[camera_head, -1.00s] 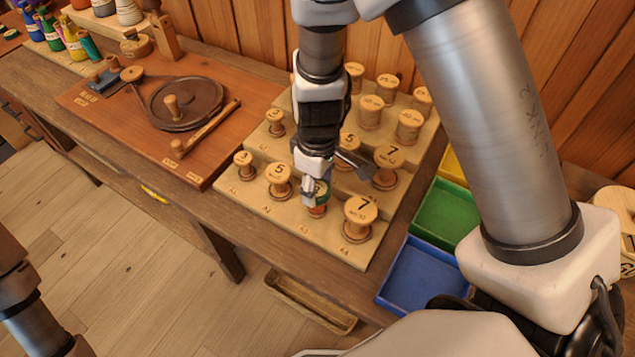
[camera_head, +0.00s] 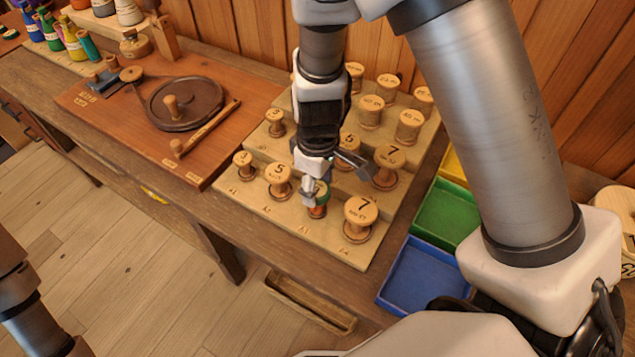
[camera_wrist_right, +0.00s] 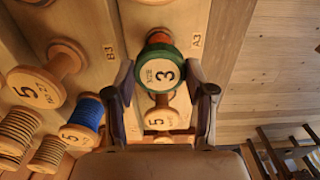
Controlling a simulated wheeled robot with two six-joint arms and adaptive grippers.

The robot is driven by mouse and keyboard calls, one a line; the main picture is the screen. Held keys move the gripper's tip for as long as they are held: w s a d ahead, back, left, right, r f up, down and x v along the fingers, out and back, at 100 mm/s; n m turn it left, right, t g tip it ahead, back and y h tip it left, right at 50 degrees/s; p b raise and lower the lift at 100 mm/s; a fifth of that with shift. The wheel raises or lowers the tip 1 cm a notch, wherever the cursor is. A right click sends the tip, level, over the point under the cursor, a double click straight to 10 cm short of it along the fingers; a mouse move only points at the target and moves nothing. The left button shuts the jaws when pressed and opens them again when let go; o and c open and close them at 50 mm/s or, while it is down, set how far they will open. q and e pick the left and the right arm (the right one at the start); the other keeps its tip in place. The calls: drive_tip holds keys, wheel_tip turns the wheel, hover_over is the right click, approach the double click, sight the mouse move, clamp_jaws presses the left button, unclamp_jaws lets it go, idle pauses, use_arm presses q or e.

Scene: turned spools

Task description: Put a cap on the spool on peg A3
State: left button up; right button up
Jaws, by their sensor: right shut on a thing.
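The spool on peg A3 (camera_head: 317,212) stands in the front row, its lower part brown-orange. It also shows in the wrist view (camera_wrist_right: 159,37), by the A3 label. A round green-rimmed cap (camera_wrist_right: 162,73) with a wooden face marked 3 is over its top. The cap shows as a green patch in the head view (camera_head: 322,195). My right gripper (camera_head: 312,192) is shut on the cap, its fingers on either side. I cannot tell whether the cap is fully seated. My left gripper is out of view.
A spool marked 7 (camera_head: 361,212) and a spool marked 5 (camera_head: 280,178) stand close on either side. More spools fill the stepped board behind. A blue tray (camera_head: 422,275) and a green tray (camera_head: 447,217) lie to the right. A wooden board (camera_head: 95,115) lies left.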

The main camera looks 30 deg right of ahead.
sight(317, 189)
drive_tip(key=shift+f+b, duration=0.5)
drive_tip(key=shift+f, duration=0.05)
drive_tip(key=o, duration=0.5)
drive_tip(key=shift+o, duration=0.2)
wheel_tip(317, 189, up, 11)
drive_tip(key=p, duration=0.9)
